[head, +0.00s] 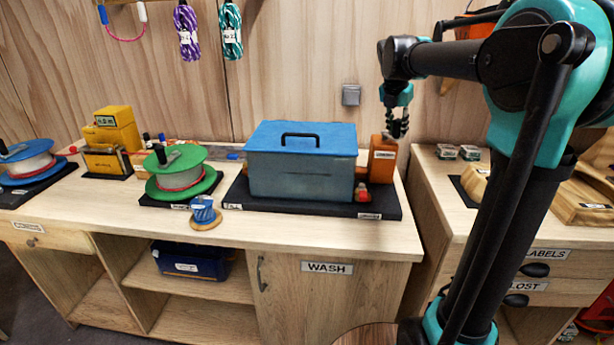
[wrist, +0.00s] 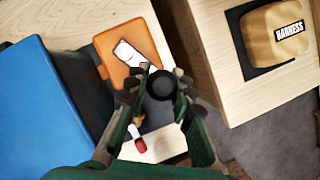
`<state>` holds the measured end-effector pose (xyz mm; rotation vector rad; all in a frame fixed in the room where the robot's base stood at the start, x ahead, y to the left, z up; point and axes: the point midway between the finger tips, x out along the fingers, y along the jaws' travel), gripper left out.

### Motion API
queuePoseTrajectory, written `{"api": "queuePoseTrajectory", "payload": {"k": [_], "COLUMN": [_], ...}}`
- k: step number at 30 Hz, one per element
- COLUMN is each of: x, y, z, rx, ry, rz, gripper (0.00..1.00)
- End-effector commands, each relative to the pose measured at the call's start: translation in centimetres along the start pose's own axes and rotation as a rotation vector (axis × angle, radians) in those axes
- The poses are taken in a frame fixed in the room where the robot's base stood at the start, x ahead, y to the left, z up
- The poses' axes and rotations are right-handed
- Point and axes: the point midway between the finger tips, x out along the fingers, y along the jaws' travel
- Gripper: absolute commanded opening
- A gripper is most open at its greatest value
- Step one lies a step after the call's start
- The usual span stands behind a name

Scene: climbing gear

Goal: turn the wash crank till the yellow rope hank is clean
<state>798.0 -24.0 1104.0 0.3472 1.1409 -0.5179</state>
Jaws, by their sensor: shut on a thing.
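The wash box (head: 300,175) is a grey tub with a shut blue lid (head: 302,136) and a black handle, on a black base on the bench. My gripper (head: 396,130) is above and at the block's right side. In the wrist view my gripper (wrist: 160,90) is closed around the round black knob of the crank (wrist: 160,84). No yellow rope hank is visible; the tub's inside is hidden.
A small red-and-white item (head: 361,193) sits by the tub's right end. Green (head: 183,180) and blue (head: 30,165) reels and a yellow machine (head: 112,140) stand to the left. A gap separates the bench from the right-hand cabinet (head: 545,255).

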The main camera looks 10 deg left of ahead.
Motion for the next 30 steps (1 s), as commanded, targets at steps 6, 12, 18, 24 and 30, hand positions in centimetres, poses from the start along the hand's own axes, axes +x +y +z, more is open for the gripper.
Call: {"api": "queuePoseTrajectory", "payload": {"k": [6, 12, 18, 24, 30], "x": [0.0, 0.0, -0.1, -2.4, -6.5], "y": [-0.1, 0.0, 0.0, 0.0, 0.0], "z": [0.0, 0.0, 0.0, 0.0, 0.0], "rx": [0.000, 0.000, 0.000, -0.002, -0.001], "ry": [0.001, 0.001, 0.000, 0.000, 0.000], "rz": [-0.001, -0.001, -0.001, 0.000, -0.001], "gripper": [0.38, 0.47, 0.47, 0.47, 0.47]}}
